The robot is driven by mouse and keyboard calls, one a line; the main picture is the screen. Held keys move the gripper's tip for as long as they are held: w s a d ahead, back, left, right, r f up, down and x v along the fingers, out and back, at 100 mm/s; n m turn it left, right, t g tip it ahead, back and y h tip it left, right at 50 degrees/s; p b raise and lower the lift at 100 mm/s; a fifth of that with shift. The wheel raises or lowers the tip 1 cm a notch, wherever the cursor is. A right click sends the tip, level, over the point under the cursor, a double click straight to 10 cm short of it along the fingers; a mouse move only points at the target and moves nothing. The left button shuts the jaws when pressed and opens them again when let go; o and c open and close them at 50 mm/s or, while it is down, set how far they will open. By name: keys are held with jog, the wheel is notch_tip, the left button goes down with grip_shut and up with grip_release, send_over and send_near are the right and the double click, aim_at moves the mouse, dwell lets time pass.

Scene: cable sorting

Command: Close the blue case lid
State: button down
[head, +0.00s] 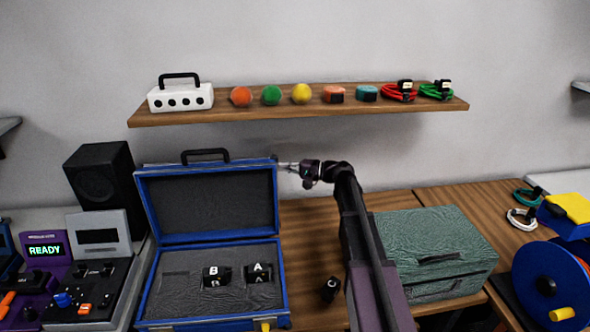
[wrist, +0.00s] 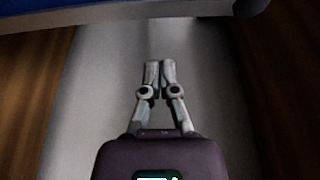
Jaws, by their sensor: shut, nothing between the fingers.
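The blue case (head: 284,291) stands on the table at the left centre of the head view. Its lid (head: 207,200) is open and stands upright, with a dark foam lining and a black handle on its top edge. Two black items marked B (head: 215,276) and A (head: 259,272) sit in the foam of the base. My gripper (head: 284,167) is at the right upper corner of the lid, with its fingers shut and empty. In the wrist view the fingers (wrist: 159,64) are together, and a blue edge (wrist: 130,12), likely the lid, crosses the top.
A wooden shelf (head: 300,112) with several objects hangs above the lid. A black speaker (head: 103,177) and control panels stand left of the case. A green textured box (head: 430,252) is right of my arm. A small black object (head: 330,289) lies between case and arm.

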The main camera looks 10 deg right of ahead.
jog(key=s+a, duration=0.2)
jog(key=a, duration=0.1)
jog(key=shift+s, duration=0.4)
jog(key=shift+s, duration=0.15)
dwell(0.3)
